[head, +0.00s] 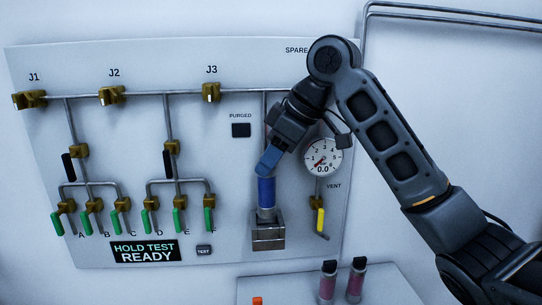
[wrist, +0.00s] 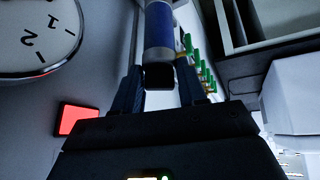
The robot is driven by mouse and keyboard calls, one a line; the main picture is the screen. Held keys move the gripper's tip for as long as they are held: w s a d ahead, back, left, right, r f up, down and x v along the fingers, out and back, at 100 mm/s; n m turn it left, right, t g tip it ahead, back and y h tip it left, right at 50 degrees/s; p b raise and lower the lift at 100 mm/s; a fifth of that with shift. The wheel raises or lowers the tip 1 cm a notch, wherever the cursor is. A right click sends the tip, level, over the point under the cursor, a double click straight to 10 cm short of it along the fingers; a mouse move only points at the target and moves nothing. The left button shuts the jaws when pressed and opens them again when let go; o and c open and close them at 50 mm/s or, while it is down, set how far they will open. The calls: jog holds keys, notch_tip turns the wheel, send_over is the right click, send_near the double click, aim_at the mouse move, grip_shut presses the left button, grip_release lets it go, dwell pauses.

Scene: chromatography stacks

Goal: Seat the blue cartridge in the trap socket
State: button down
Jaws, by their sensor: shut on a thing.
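The blue cartridge (head: 266,192) stands upright at the metal trap socket (head: 268,236) low on the panel. Its grey lower end meets the top of the socket block; I cannot tell how deep it sits. My gripper (head: 268,163) comes down from the upper right and is shut on the cartridge's top. In the wrist view, the cartridge (wrist: 159,28) extends away from my gripper (wrist: 160,82), with its black cap between the two fingers. The socket cannot be made out in the wrist view.
A round gauge (head: 323,157) reading 0.0 and a yellow-handled vent valve (head: 320,218) are right of the cartridge. Green-handled valves (head: 209,218) stand left. The display (head: 146,251) reads HOLD TEST READY. Two pinkish cartridges (head: 327,284) (head: 356,281) stand on the shelf (head: 395,292) below.

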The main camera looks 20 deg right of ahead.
jog(key=shift+f, duration=0.2)
jog(key=shift+f+b, duration=0.5)
jog(key=shift+f, duration=0.95)
jog(key=shift+c, duration=0.8)
grip_release()
jog(key=shift+r+p, duration=3.25)
jog(key=shift+r, duration=0.3)
